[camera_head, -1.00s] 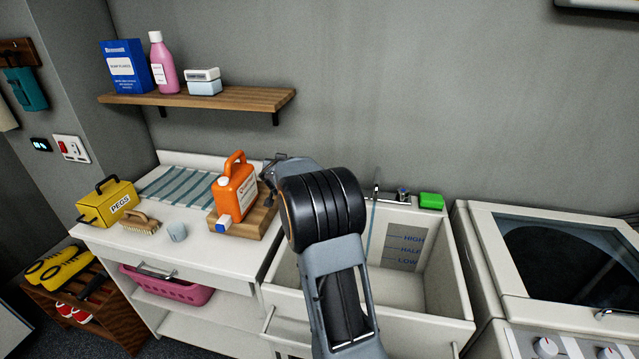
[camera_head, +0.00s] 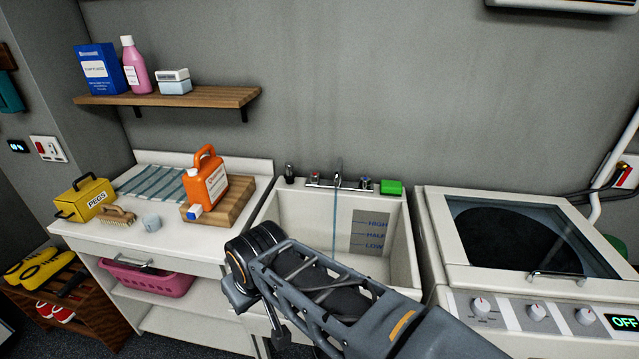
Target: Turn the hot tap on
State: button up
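The tap set stands at the back rim of the white sink (camera_head: 400,235). Its left handle with a red mark, the hot tap (camera_head: 315,178), and its right handle with a blue mark, the cold tap (camera_head: 366,183), flank the upright spout (camera_head: 338,172). A thin bluish stream seems to fall from the spout; I cannot tell from which tap. My arm reaches in from the lower right across the sink front. My gripper (camera_head: 279,335) seems to hang below the black joint, in front of the sink and well away from the taps. Its fingers are too unclear to judge.
A dark small bottle-like thing (camera_head: 289,173) stands left of the hot tap, and a green block (camera_head: 391,187) right of the cold tap. An orange jug (camera_head: 206,183) stands on a wooden board at left. A white machine (camera_head: 432,230) adjoins the sink at right.

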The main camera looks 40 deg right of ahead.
aim_at(314, 178)
jog(key=k, duration=0.1)
jog(key=u, duration=1.5)
jog(key=i, duration=0.9)
jog(key=z, duration=3.15)
jog(key=i, duration=0.5)
jog(key=z, duration=0.1)
